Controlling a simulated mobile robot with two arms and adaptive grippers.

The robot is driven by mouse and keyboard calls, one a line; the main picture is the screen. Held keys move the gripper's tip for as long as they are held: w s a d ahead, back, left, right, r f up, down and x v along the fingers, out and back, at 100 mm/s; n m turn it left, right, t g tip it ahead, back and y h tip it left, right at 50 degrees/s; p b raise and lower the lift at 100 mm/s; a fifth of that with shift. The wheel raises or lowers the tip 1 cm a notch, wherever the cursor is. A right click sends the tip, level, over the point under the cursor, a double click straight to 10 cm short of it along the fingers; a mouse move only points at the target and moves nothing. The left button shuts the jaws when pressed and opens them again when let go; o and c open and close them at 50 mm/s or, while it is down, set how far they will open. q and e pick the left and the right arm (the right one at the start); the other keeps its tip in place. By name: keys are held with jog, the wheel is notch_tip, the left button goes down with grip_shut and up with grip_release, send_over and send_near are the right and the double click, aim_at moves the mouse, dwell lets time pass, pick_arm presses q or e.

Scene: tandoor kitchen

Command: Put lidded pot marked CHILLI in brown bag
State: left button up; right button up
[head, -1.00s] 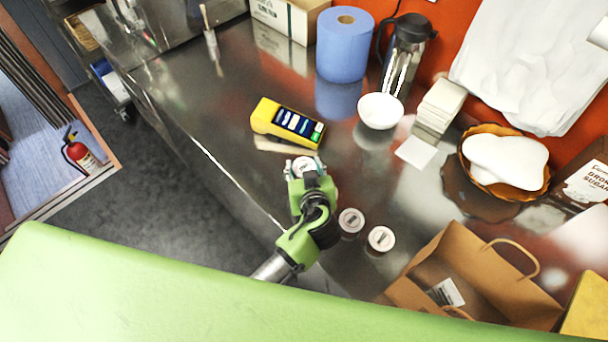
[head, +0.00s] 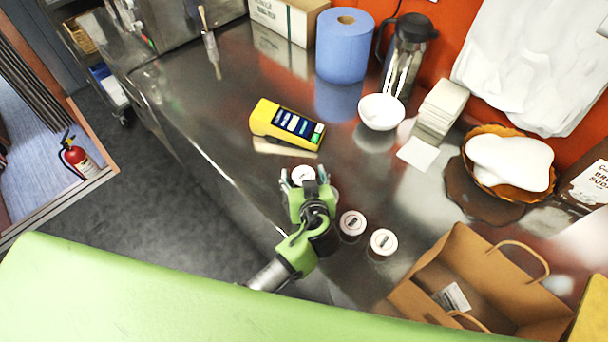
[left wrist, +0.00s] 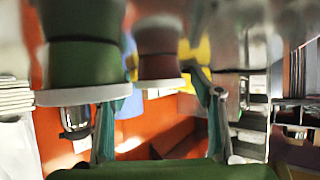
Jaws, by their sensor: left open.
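Three small lidded pots with white lids stand on the steel counter: a near one (head: 383,242), a middle one (head: 352,223) and a far one (head: 303,175). Their lid markings are too small to read. My left gripper (head: 303,179) is open, with its fingers either side of the far pot. In the left wrist view, which looks upside down, a reddish-brown pot (left wrist: 158,48) shows between the fingers and a green pot (left wrist: 82,55) beside them. The brown bag (head: 418,292) stands open at the lower right with handles up. My right gripper is out of view.
A yellow card terminal (head: 287,124) lies just beyond the far pot. A white bowl (head: 381,111), blue paper roll (head: 343,50), flask (head: 408,55) and napkin stack (head: 440,106) stand farther back. The counter's front edge runs close by my left arm.

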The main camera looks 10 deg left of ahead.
pick_arm(q)
jog(key=shift+r, duration=0.15)
jog(key=shift+s+r, duration=0.1)
jog(key=shift+s, duration=0.05)
jog(key=b+v, duration=0.2)
jog(key=v, duration=0.8)
jog(key=shift+s+d, duration=0.15)
jog(key=shift+s, duration=0.1)
jog(key=shift+s+d+r, duration=0.15)
jog(key=shift+s+r, duration=0.25)
jog(key=shift+s, duration=0.1)
jog(key=shift+f, duration=0.1)
